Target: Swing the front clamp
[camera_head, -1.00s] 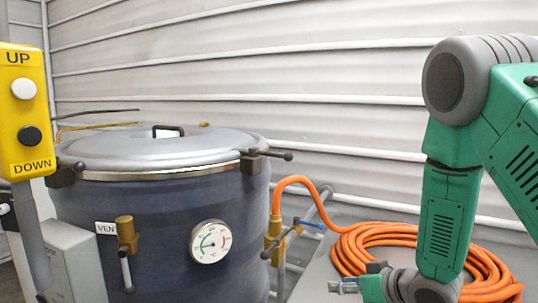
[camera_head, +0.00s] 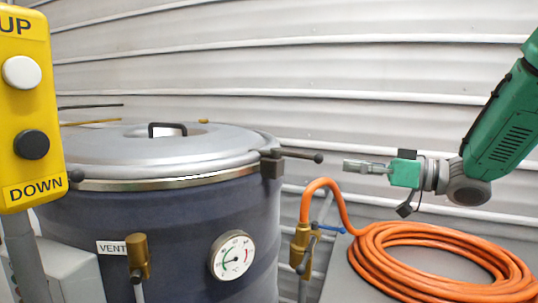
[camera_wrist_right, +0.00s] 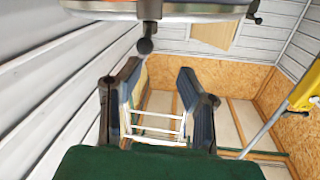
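A clamp (camera_head: 272,164) sits on the right side of the lid rim of the dark vessel (camera_head: 165,235). Its dark handle points right and ends in a ball knob (camera_head: 318,158). My right gripper (camera_head: 350,166) is level with the knob, to its right and apart from it, pointing left. In the right wrist view the two fingers of my right gripper (camera_wrist_right: 160,72) are spread, with nothing held. The clamp's ball knob (camera_wrist_right: 145,46) shows just beyond the fingertips, left of their middle. A second dark knob (camera_head: 76,176) is at the rim's left. My left gripper is not in view.
A yellow UP/DOWN box (camera_head: 30,110) stands at the left. An orange hose (camera_head: 440,260) lies coiled below my right arm and runs to a brass valve (camera_head: 300,245). A gauge (camera_head: 232,255) is on the vessel. The space between gripper and knob looks clear.

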